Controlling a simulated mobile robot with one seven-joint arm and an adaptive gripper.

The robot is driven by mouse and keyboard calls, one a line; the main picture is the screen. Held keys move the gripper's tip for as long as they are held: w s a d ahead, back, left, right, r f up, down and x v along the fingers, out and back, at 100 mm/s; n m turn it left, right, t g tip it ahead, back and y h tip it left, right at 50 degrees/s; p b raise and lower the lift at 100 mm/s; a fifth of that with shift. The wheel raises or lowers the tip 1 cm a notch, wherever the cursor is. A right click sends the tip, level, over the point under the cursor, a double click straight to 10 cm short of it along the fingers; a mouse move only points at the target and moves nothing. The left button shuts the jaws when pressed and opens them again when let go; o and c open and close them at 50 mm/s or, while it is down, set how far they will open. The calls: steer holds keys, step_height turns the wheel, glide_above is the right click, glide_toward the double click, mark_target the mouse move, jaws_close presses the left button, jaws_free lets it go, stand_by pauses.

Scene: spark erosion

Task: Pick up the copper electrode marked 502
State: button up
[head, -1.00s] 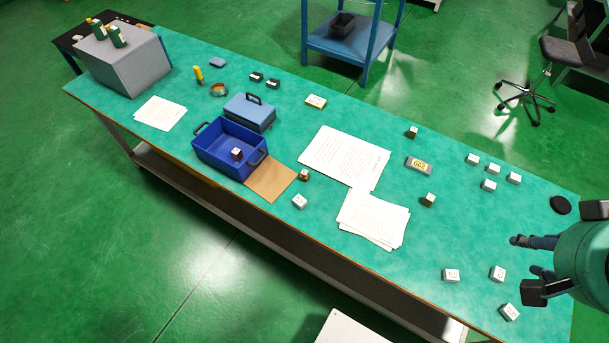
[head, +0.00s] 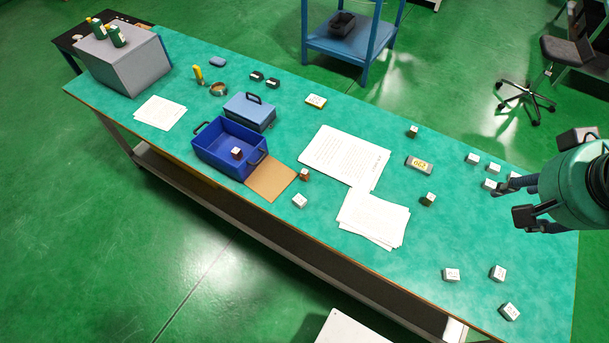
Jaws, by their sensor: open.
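Small blocks with white marked tops and brown sides show in the head view. One block (head: 305,174) with a copper-coloured side stands by the brown board. Another (head: 237,153) is inside the blue bin (head: 207,157). My gripper (head: 514,203) is open and empty above the table's right end, apart from these blocks. Its fingers are partly hidden by its own body.
Several pale blocks stand at the right end, in a far group (head: 473,158) near my gripper and a near group (head: 497,272). A grey block with a yellow label (head: 419,164) and loose papers (head: 374,218) lie mid-table. A blue case (head: 250,111) stands behind the bin.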

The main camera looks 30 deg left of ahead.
steer(key=w+a+f+n+g, duration=0.15)
steer(key=w+a+f, duration=0.25)
steer(key=w+a, duration=0.75)
steer(key=n+g+b, duration=0.1)
steer(key=g, duration=0.2)
glide_above(306, 170)
step_height(306, 170, down, 31)
steer(key=shift+a+f+h, duration=0.15)
steer(key=shift+f+h, duration=0.05)
steer(key=shift+h, duration=0.1)
steer(key=shift+f, duration=0.1)
step_height(306, 170, down, 8)
steer(key=shift+f+b, duration=0.2)
steer(key=shift+b, duration=0.65)
